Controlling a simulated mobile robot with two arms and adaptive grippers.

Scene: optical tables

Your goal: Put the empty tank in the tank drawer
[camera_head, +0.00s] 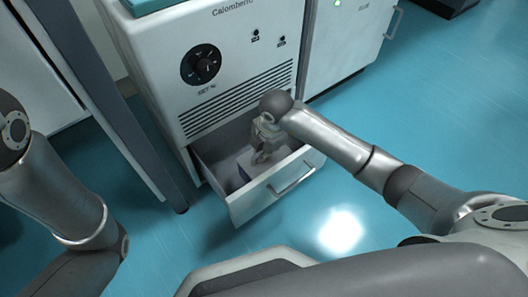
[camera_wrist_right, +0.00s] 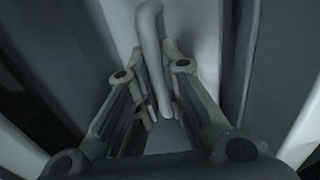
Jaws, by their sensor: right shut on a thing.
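The tank drawer (camera_head: 262,199) is pulled out at the bottom of the white Calomberic cabinet. A pale tank (camera_head: 246,161) is inside it, partly hidden by my gripper and the drawer walls. Whether it rests on the drawer floor is unclear. My right gripper (camera_head: 261,157) reaches down into the drawer from above. In the right wrist view its fingers are shut on the tank's pale bar-shaped handle (camera_wrist_right: 150,50), with a light surface of the tank (camera_wrist_right: 192,40) behind it. My left arm shows at the left, but its gripper is out of view.
The cabinet (camera_head: 225,70) has a dial and vent slots above the drawer. The drawer's front handle (camera_head: 292,180) faces the open floor. Another white cabinet (camera_head: 345,40) stands to the right. A dark table leg (camera_head: 115,115) stands close on the left. The blue floor (camera_head: 440,120) at right is clear.

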